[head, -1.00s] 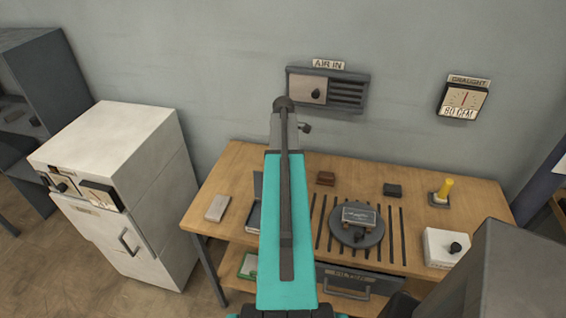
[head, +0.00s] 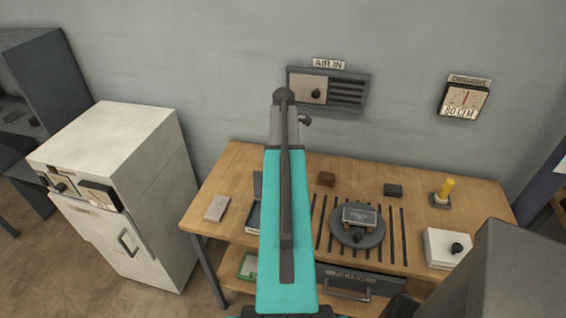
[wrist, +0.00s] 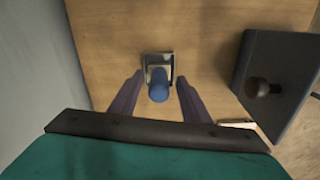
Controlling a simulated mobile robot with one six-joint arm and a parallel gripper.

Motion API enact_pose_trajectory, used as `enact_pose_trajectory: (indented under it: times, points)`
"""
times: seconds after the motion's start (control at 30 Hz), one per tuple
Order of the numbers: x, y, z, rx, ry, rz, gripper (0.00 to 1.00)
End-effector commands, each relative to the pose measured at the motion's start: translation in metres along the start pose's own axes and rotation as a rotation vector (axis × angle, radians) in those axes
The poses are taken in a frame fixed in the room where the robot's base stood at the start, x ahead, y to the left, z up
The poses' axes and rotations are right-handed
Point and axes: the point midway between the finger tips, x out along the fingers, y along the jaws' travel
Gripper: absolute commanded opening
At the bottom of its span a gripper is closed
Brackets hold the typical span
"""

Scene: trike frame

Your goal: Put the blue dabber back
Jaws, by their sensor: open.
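The blue dabber (wrist: 158,90) shows in the wrist view, seen nearly end-on. It appears to stand in a small square holder (wrist: 148,58) with pale and dark parts on the wooden top. My gripper (wrist: 160,76) is open, with one dark finger on each side of the dabber and a gap visible at both sides. Whether the fingers are level with the dabber or above it, I cannot tell. In the head view my teal arm hides the gripper, and I see no blue dabber there.
In the wrist view a dark box with a round knob (wrist: 275,82) stands to the right and a wall (wrist: 30,70) rises at left. In the head view, the bench (head: 225,175) holds a yellow dabber (head: 446,188), a round plate (head: 340,232) and a white knobbed box (head: 437,256).

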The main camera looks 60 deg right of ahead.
Motion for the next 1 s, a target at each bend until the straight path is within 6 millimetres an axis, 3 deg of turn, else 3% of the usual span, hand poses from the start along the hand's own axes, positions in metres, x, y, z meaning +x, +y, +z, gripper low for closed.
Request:
enact_pose_trajectory:
  times: [0.7, 1.0]
  points:
    - [-0.077, 0.001, 0.000, 0.000, 0.000, 0.000, 0.43]
    - [-0.091, 0.000, 0.000, 0.000, 0.000, -0.001, 0.43]
